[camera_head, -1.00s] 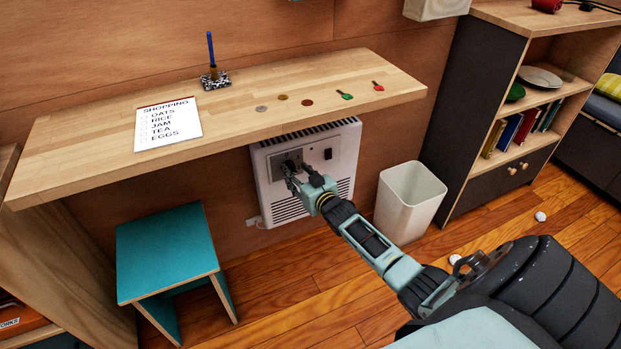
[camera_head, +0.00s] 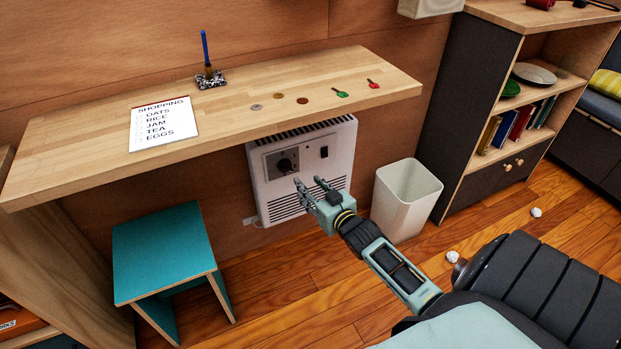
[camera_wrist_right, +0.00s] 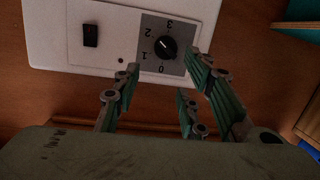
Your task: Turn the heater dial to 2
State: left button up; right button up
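The white heater (camera_head: 330,165) is on the wall under the wooden counter. Its black dial (camera_head: 285,166) sits on a grey plate at the heater's upper left. In the right wrist view the dial (camera_wrist_right: 165,47) shows upside down, with 0, 1, 2 and 3 printed around it. I cannot tell surely which number its mark points to. My right gripper (camera_head: 309,186) is in front of the heater, below and right of the dial, apart from it. In the wrist view its fingers (camera_wrist_right: 162,76) are spread and empty. My left gripper is not in view.
A black switch (camera_head: 324,152) is right of the dial. The counter (camera_head: 230,120) overhangs the heater. A teal stool (camera_head: 165,250) stands at the left and a white bin (camera_head: 405,205) at the right. A shelf unit (camera_head: 465,100) is farther right.

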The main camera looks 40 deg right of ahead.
jog(key=d+r+m, duration=0.3)
jog(key=shift+r+m+h, duration=0.3)
jog(key=shift+m, duration=0.1)
jog(key=c, duration=0.6)
jog(key=r+m, duration=0.2)
jog(key=r+m+y, duration=0.1)
jog(key=shift+d+r, duration=0.3)
grip_shut()
jog(key=b, duration=0.4)
send_over(286, 168)
jog(key=s+d, duration=0.3)
jog(key=d, duration=0.1)
notch_tip(286, 168, down, 2)
jog(key=shift+w+m, duration=0.15)
jog(key=shift+m, duration=0.15)
jog(key=shift+w+a+f, duration=0.1)
jog(key=shift+a+f, duration=0.65)
jog(key=shift+f, duration=0.25)
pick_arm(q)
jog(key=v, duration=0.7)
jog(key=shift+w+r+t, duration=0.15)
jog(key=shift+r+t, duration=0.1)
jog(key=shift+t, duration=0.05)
pick_arm(e)
jog(key=shift+a+f, duration=0.35)
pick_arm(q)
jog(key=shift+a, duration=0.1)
